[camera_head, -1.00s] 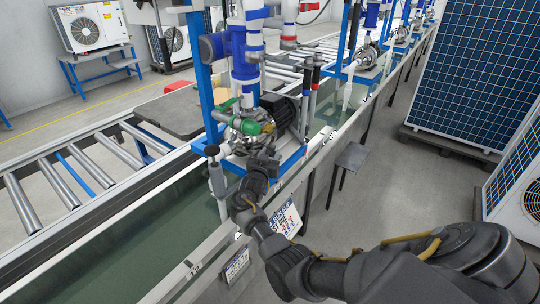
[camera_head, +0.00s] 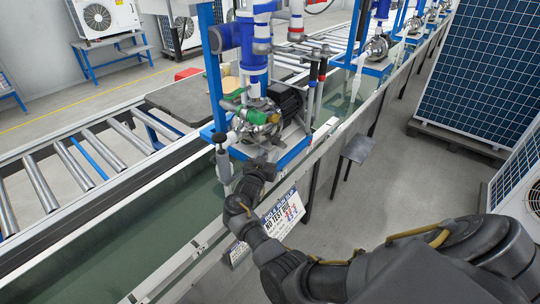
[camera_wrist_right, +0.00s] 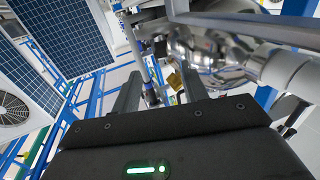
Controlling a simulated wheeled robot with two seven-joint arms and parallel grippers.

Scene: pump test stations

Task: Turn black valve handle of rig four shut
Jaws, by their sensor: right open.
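The nearest rig is a blue frame (camera_head: 213,80) with blue and white pipes and a pump with a dark motor (camera_head: 284,100). Two upright levers, one with a red grip (camera_head: 323,69) and one with a dark grip (camera_head: 313,71), stand right of the motor. I cannot tell which is the valve handle, nor read a rig number. My right gripper (camera_head: 265,164) is at the rig's front edge, below the pump. Its open fingers (camera_wrist_right: 160,92) show in the wrist view, with a dark-and-blue rod (camera_wrist_right: 149,94) seen between them.
A printed sign (camera_head: 284,213) hangs on the trough's front side, beside my right forearm. A small grey stand (camera_head: 357,149) is right of the rig. Solar panels (camera_head: 480,75) rise at the right. A roller conveyor (camera_head: 75,165) runs at the left.

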